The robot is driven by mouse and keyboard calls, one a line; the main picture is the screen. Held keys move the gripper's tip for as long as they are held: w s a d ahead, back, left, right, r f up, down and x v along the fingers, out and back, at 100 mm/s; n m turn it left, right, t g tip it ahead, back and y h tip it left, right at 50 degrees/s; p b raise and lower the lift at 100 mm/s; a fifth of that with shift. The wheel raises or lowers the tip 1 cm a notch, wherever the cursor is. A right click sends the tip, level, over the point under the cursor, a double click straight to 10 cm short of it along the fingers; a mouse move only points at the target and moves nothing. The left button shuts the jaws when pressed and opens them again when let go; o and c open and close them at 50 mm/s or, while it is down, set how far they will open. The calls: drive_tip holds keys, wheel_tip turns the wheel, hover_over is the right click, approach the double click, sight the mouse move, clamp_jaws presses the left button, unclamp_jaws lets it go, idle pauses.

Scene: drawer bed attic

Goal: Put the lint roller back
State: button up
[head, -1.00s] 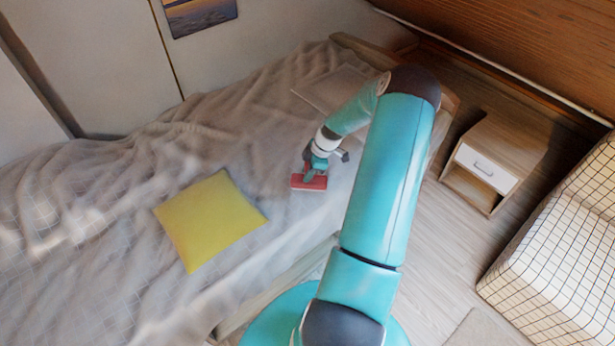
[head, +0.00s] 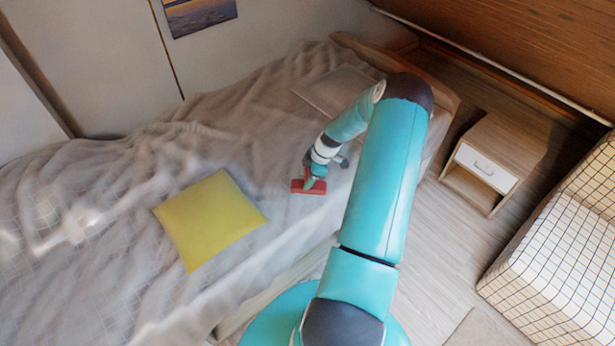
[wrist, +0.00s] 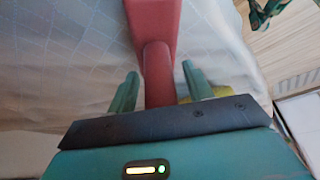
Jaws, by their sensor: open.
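The red lint roller (head: 308,188) lies on the grey bedding, to the right of the yellow cushion. My gripper (head: 313,180) is right over it and partly covers it in the head view. In the wrist view, the roller's wide red head (wrist: 153,25) is at the top and its narrower handle (wrist: 158,75) runs down between my two teal fingers. The fingers stand apart, one on each side of the handle, with a gap visible on each side. The near end of the handle is hidden behind the gripper body.
The bed (head: 110,215) fills the left and middle, with a yellow cushion (head: 210,218) and a pale pillow (head: 335,90) on it. A wooden nightstand (head: 515,145) with a white drawer stands at the right. A checked sofa (head: 560,240) is at the right edge, with bare floor between.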

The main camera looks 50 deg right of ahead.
drive_tip(key=v, duration=1.2)
drive_tip(key=w+a+r+m+h, duration=0.2)
drive_tip(key=a+r+m+h, duration=0.2)
drive_tip(key=a+r, duration=1.9)
drive_tip(key=s+a+r+m+t, duration=0.1)
drive_tip(key=s+a+r+m, duration=0.2)
drive_tip(key=s+a+r, duration=0.2)
drive_tip(key=s+a+r+m+t, duration=0.1)
drive_tip(key=s+a+r+m, duration=0.2)
drive_tip(key=s+a, duration=0.7)
drive_tip(key=shift+a+r+t+y, duration=0.3)
drive_tip(key=shift+a+r+t, duration=0.1)
drive_tip(key=shift+a+r, duration=0.75)
